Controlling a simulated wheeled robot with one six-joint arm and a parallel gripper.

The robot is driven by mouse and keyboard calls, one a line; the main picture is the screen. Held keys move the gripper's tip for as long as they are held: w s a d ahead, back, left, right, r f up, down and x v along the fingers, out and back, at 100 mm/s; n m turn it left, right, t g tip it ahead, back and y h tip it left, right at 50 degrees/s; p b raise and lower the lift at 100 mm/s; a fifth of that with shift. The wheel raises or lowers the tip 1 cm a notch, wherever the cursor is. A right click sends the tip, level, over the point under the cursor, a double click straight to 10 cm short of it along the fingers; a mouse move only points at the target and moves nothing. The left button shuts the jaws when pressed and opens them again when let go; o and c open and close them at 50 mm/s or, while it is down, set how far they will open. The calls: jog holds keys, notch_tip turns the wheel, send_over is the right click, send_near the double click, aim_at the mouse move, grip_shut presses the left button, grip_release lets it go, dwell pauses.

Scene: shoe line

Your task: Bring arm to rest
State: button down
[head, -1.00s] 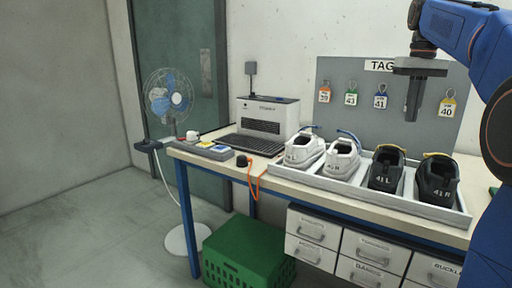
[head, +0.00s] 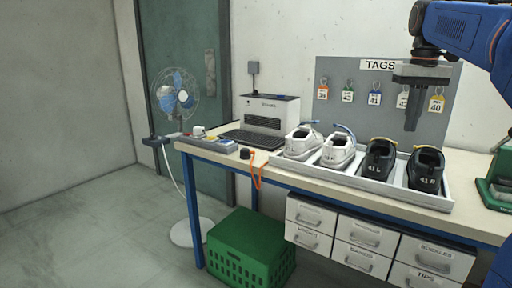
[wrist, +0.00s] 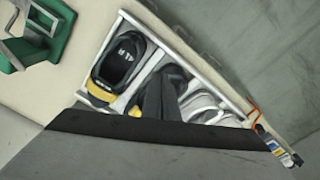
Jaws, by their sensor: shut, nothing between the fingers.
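My gripper (head: 412,112) is shut and empty. In the head view it hangs pointing down in front of the grey tag board (head: 335,108), above the black shoes. My blue arm (head: 462,30) reaches in from the upper right. In the wrist view my dark gripper (wrist: 165,98) covers part of the shoe tray (wrist: 142,22) and hides part of one black shoe. The tray holds two white shoes (head: 337,152) and two black shoes (head: 425,168), and it also shows in the head view (head: 437,203).
A workbench (head: 470,190) carries a printer-like machine (head: 268,113), a keyboard and a green device (head: 497,185). Drawers (head: 365,235) hang below. A green crate (head: 250,245) and a fan (head: 174,95) stand at left. The floor at far left is clear.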

jog(key=s+a+f+t, duration=0.1)
jog(key=s+a+f, duration=0.3)
jog(key=s+f, duration=0.5)
jog(key=s+a+f+t, duration=0.1)
jog(key=s+a+f, duration=0.3)
jog(key=s+f, duration=0.5)
jog(key=s+a+f+t, duration=0.2)
jog(key=s+a+f, duration=0.3)
jog(key=s+f, duration=0.4)
notch_tip(320, 180, down, 5)
jog(key=shift+s+r+n, duration=0.2)
jog(key=shift+n, duration=0.2)
